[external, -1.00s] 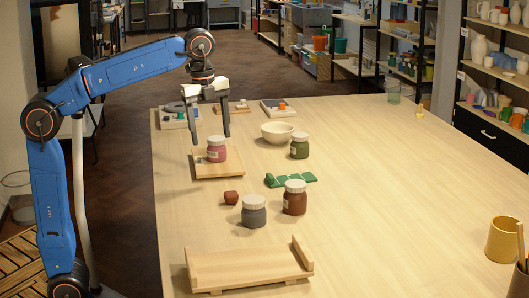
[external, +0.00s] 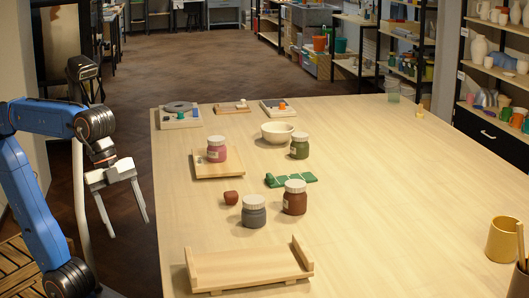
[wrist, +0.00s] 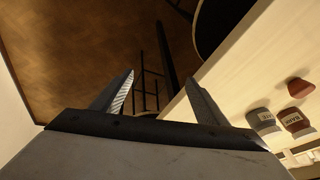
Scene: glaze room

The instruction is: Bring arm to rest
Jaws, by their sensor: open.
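My gripper (external: 129,226) is open and empty in the external view, off the table's left edge with its fingers pointing down. In the wrist view its two fingers (wrist: 160,100) are spread with nothing between them, and the floor lies beyond. My blue arm is folded at the left of the external view. A pink jar (external: 216,150) with a white lid stands upright on a wooden board (external: 203,170), to the right of my gripper and apart from it.
The wooden table (external: 380,190) holds a grey jar (external: 254,213), a brown jar (external: 294,200), a green jar (external: 299,147), a bowl (external: 278,132), a green cloth-like piece (external: 298,179) and a wooden rack (external: 248,266). A yellow mug (external: 503,241) stands at right. The table's right middle is clear.

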